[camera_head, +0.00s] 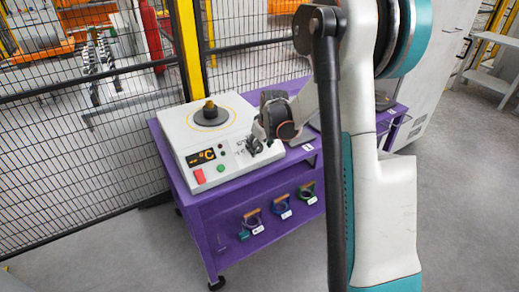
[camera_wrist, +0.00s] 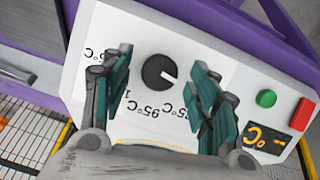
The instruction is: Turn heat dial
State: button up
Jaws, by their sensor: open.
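The heat dial (camera_wrist: 159,72) is a round black knob with a white pointer line. It sits on the white front panel of the heater (camera_head: 180,136), with temperature labels around it, some partly hidden by my fingers. In the wrist view the pointer points right and slightly down. My gripper (camera_wrist: 161,64) is open, with one teal-and-grey finger on each side of the dial and visible gaps between.
The panel carries a display (camera_head: 201,157) reading °C, a red switch (camera_head: 199,176) and a green button (camera_wrist: 266,98). The heater stands on a purple cart (camera_head: 240,192) with several coloured-handled tools on its front. A black mesh fence (camera_head: 60,150) stands behind and left.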

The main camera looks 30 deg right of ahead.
jog(key=shift+w+f, duration=0.15)
jog(key=shift+f, duration=0.2)
jog(key=shift+c, duration=0.4)
jog(key=c, duration=1)
jog(key=m+y, duration=0.1)
jog(key=m, duration=0.2)
jog(key=shift+d, duration=0.1)
jog(key=shift+m+y, duration=0.6)
jog(key=shift+m, duration=1.3)
